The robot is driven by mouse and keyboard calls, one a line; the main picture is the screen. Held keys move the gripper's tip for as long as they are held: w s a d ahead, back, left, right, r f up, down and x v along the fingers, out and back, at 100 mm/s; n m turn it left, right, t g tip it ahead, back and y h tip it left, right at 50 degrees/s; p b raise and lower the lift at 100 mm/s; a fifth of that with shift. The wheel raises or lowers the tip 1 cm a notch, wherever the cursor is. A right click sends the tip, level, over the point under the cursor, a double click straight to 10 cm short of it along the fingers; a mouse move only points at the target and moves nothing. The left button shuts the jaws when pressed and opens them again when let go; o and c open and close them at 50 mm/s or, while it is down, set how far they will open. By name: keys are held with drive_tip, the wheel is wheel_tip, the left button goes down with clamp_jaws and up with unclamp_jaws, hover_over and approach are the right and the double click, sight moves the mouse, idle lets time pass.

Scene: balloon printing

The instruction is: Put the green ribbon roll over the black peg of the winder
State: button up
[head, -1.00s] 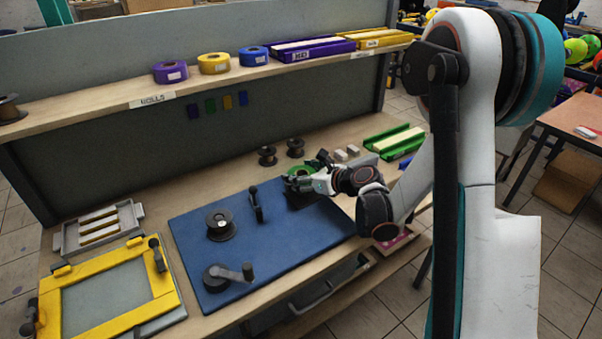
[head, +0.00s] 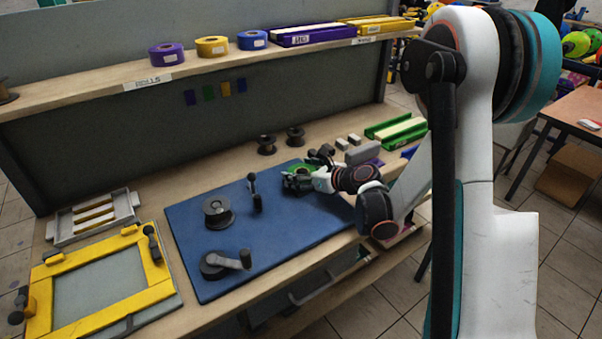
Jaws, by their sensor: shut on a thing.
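The green ribbon roll (head: 301,168) is in my gripper (head: 299,179), over the far right part of the blue winder board (head: 185,235). My gripper is shut on the roll and hides part of it. I cannot tell how high the roll is above the board. The winder has a black spool (head: 218,212), a black upright post (head: 255,194) left of my gripper, and a black crank (head: 226,262) at the front. I cannot tell which of these parts is the peg. The roll is apart from all three.
Two dark spools (head: 266,146) (head: 295,137) stand behind the board. A green tray (head: 396,130) and small pale blocks (head: 348,141) lie to the right. A yellow frame (head: 100,282) and a grey tray (head: 95,217) are at left. A shelf (head: 60,105) holds a purple, a yellow and a blue roll.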

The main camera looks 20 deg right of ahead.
drive_tip(key=o, duration=1.2)
drive_tip(key=v, duration=1.2)
drive_tip(key=shift+a, duration=0.1)
